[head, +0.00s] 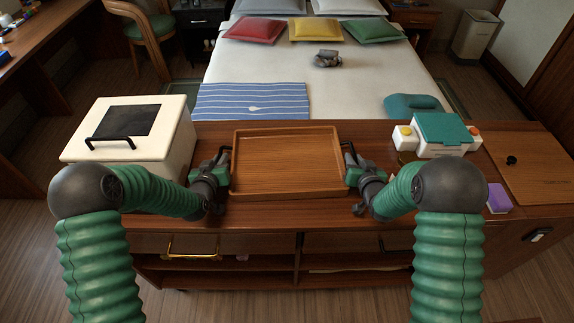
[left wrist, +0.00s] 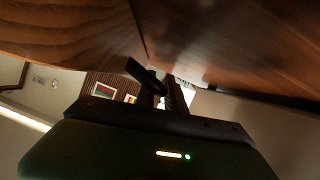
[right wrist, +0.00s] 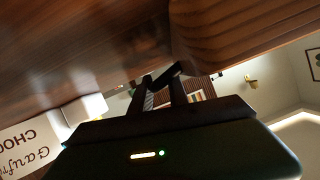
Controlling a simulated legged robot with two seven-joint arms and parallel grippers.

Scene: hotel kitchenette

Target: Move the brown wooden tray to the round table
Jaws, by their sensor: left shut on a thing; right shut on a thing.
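The brown wooden tray (head: 287,178) is an empty rectangular tray with a raised rim, on or just above the wooden counter; I cannot tell whether it touches. My left gripper (head: 226,160) is shut on the tray's left side. My right gripper (head: 346,158) is shut on its right side. In the left wrist view the tray's wood (left wrist: 65,35) fills the upper left, beside the fingers (left wrist: 150,78). In the right wrist view the tray (right wrist: 240,35) is at the upper right, beside the fingers (right wrist: 162,82). No round table is in view.
The counter (head: 215,221) holds a white box-shaped appliance (head: 150,135) on the left. A teal-topped white container (head: 442,135), a purple block (head: 499,198) and a wooden board (head: 535,165) are on the right. A bed (head: 390,75) stands behind; a desk (head: 50,40) and chair (head: 150,35) are far left.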

